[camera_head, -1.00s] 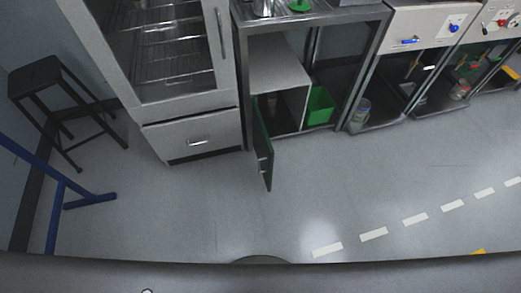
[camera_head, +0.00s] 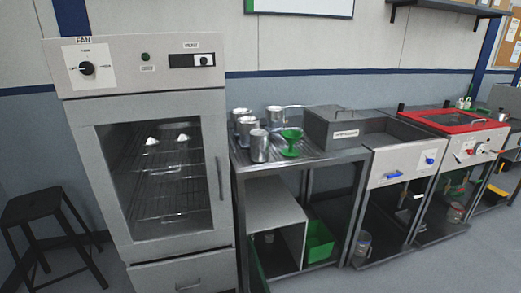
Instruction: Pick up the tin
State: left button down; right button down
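Several shiny metal tins stand together on the steel bench top (camera_head: 325,157) in the middle of the view. The nearest tin (camera_head: 259,147) is at the front left, with another tin (camera_head: 247,130) just behind it. A further tin (camera_head: 274,116) stands behind and to the right. I cannot tell which one is the task's tin. A green funnel-like item (camera_head: 291,143) sits right of the front tin. Neither of my grippers shows.
A tall oven cabinet (camera_head: 150,247) with a glass door stands left of the bench. A grey box (camera_head: 335,128) occupies the bench's back right. A green bin (camera_head: 319,241) is underneath. A black stool (camera_head: 45,210) stands far left; red-topped equipment (camera_head: 445,122) is at right.

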aim_at(259, 138)
jog(key=k, duration=0.45)
jog(key=z, duration=0.75)
jog(key=i, duration=1.2)
jog(key=z, duration=0.05)
